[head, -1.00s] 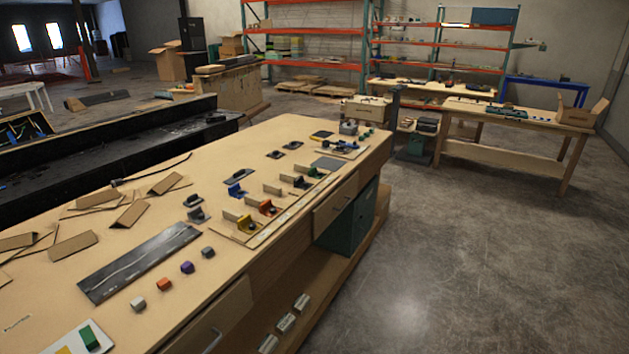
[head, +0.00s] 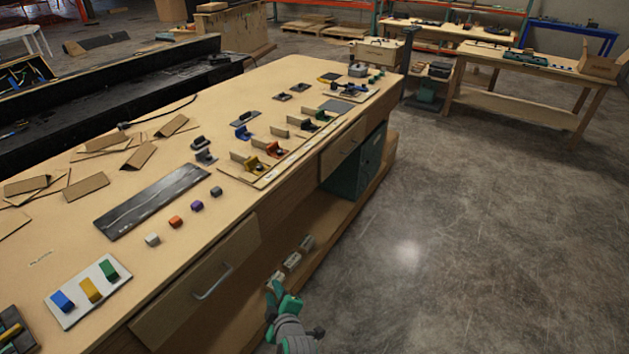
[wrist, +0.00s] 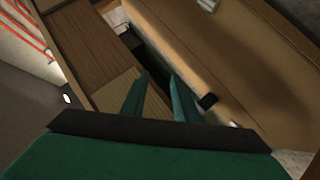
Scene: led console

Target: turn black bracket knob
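My green gripper (head: 281,297) is low at the bottom of the head view, in front of the bench's drawer side and well away from the brackets. In the wrist view its two fingers (wrist: 159,96) stand apart with nothing between them. Small coloured brackets stand on the bench top: a yellow one (head: 257,163), a red-orange one (head: 275,150) and a green one (head: 322,117). A dark bracket (head: 307,126) beside the green one looks black. Another dark piece (head: 204,154) stands farther left. The knobs are too small to make out clearly.
The wooden bench (head: 150,255) has a drawer with a metal handle (head: 213,284) and a lower shelf holding small pale blocks (head: 292,262). A dark plate (head: 150,202) and folded cardboard pieces (head: 85,188) lie on top. The concrete floor (head: 470,250) to the right is clear.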

